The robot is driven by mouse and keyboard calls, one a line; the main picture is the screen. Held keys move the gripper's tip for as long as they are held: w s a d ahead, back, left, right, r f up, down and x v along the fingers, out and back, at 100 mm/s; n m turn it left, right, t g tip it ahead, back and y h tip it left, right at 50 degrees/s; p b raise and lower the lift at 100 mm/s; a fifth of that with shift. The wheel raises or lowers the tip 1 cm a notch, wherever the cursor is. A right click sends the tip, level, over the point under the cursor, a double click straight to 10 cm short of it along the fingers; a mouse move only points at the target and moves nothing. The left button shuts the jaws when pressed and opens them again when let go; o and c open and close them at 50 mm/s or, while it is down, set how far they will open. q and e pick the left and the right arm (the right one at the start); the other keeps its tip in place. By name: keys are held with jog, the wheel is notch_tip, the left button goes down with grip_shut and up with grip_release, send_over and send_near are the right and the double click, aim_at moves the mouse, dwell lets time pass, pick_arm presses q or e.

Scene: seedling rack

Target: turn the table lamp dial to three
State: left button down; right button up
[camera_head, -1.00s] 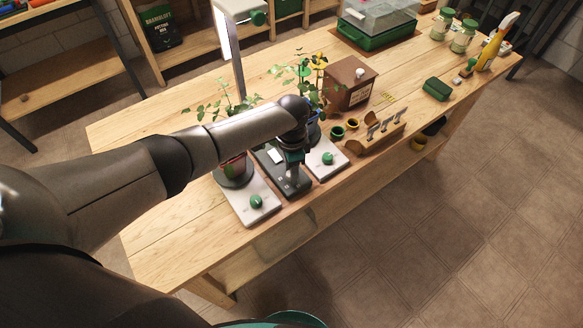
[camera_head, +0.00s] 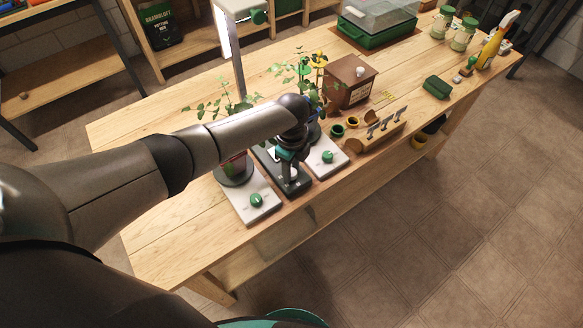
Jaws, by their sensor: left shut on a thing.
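My left gripper (camera_head: 291,176) points down over a dark, flat base (camera_head: 297,188) near the table's front edge. It is shut on a small dial there, which the fingers and wrist almost wholly hide, so its setting cannot be read. The table lamp (camera_head: 238,70) has a grey post and a lit white strip and rises behind my forearm; the arm hides where the post meets the base. My right gripper is not in view.
White-topped units with green knobs stand either side, at left (camera_head: 256,200) and right (camera_head: 327,157), bearing potted plants. A brown box (camera_head: 350,82) and a wooden tool holder (camera_head: 376,134) stand to the right. The table's front left is clear.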

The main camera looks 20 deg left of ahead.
pick_arm(q)
jog(key=shift+d+m, duration=0.1)
jog(key=shift+m, duration=0.5)
jog(key=c, duration=0.5)
grip_release()
jog(key=shift+r, duration=0.1)
notch_tip(320, 180, up, 15)
jog(key=p, duration=0.2)
jog(key=shift+p, duration=0.4)
